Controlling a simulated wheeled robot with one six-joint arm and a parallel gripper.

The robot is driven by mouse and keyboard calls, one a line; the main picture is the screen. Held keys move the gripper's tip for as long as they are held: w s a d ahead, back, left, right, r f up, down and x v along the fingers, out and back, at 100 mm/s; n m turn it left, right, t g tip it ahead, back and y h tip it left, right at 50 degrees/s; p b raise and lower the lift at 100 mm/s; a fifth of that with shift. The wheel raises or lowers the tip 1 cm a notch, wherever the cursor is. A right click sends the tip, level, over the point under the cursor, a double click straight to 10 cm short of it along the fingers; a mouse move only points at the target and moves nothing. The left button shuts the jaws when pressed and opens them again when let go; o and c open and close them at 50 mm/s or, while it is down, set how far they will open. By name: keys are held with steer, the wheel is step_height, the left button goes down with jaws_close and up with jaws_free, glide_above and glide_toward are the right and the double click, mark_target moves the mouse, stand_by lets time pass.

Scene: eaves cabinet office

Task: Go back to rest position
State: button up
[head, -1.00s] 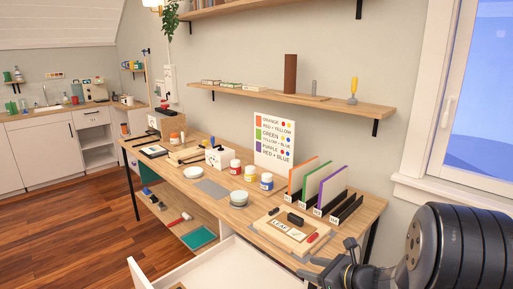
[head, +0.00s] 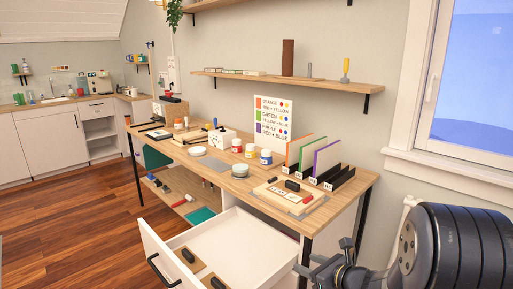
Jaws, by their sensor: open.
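My gripper (head: 335,268) is at the bottom right of the head view, beside the right end of the desk and in front of the open drawer's right side. Its jaws are open, and I see nothing between them. My dark arm fills the lower right corner and hides part of the wall and floor there.
A white drawer (head: 168,258) stands pulled out, with dark-handled items (head: 188,255) inside. The wooden desk (head: 235,184) holds a board (head: 283,197), paint jars (head: 251,151) and coloured panels (head: 326,157). A shelf (head: 300,80) hangs above. Floor is clear at left.

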steer(key=shift+s+f+m+h+b, duration=0.15)
steer(key=shift+f+m+h+b, duration=0.15)
steer(key=shift+f+b, duration=0.85)
steer(key=shift+f+t, duration=0.2)
steer(key=shift+t, duration=0.1)
steer(key=shift+a, duration=0.1)
